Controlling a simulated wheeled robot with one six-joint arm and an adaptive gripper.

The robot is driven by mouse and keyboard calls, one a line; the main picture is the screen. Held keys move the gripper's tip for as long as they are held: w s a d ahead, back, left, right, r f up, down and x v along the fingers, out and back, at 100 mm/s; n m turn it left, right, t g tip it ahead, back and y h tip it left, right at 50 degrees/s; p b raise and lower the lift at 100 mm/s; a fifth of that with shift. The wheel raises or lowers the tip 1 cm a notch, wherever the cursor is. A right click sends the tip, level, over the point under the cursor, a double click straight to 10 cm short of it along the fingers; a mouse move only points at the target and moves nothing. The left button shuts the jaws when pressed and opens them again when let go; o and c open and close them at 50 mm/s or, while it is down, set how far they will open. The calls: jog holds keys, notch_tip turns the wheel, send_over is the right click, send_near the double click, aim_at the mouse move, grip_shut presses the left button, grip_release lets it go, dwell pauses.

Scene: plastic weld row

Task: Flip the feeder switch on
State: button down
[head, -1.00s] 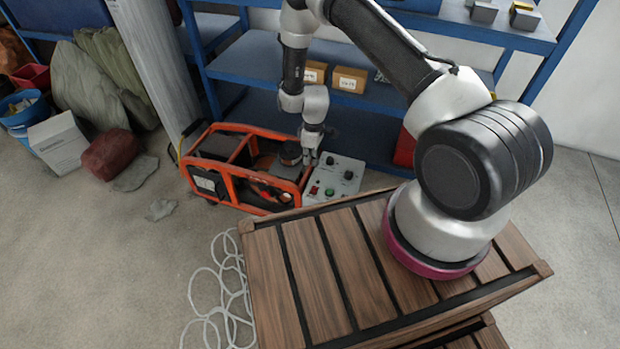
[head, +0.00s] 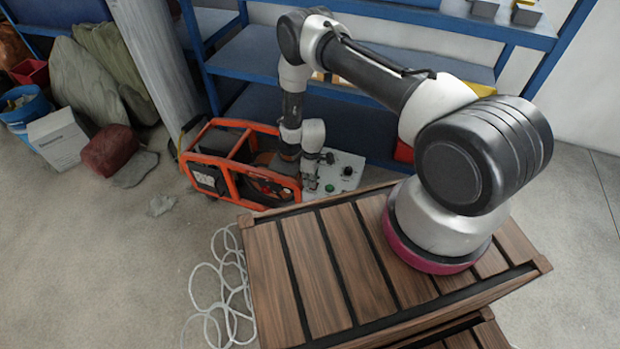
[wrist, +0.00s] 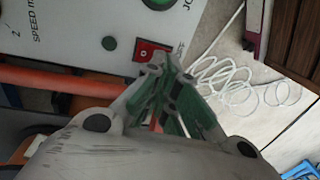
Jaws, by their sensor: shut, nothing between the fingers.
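A pale grey control panel (head: 347,184) sits at the right end of the orange-framed machine (head: 232,190). In the wrist view, the panel (wrist: 75,28) carries a red rocker switch (wrist: 148,52) near a partly hidden label; I take it as the feeder switch. Its on or off position is too small to tell. My gripper (wrist: 164,68) is shut and empty, its tips right beside the switch and overlapping its lower edge in the picture. I cannot tell whether they touch. In the head view, my gripper (head: 309,190) is over the panel's near left part.
Blue shelves (head: 365,125) rise behind.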

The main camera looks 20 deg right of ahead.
jog(key=shift+s+a+f, duration=0.1)
jog(key=shift+s+f, duration=0.05)
jog(key=shift+f, duration=0.15)
dwell(0.4)
jog(key=shift+w+d+r, duration=0.25)
jog(key=shift+w+d, duration=0.25)
jog(key=shift+w, duration=0.15)
jog(key=shift+w+r, duration=0.1)
jog(key=shift+r, duration=0.2)
notch_tip(320, 180, up, 13)
jog(key=s+a, duration=0.1)
jog(key=shift+s+r, duration=0.15)
jog(key=shift+s, duration=0.15)
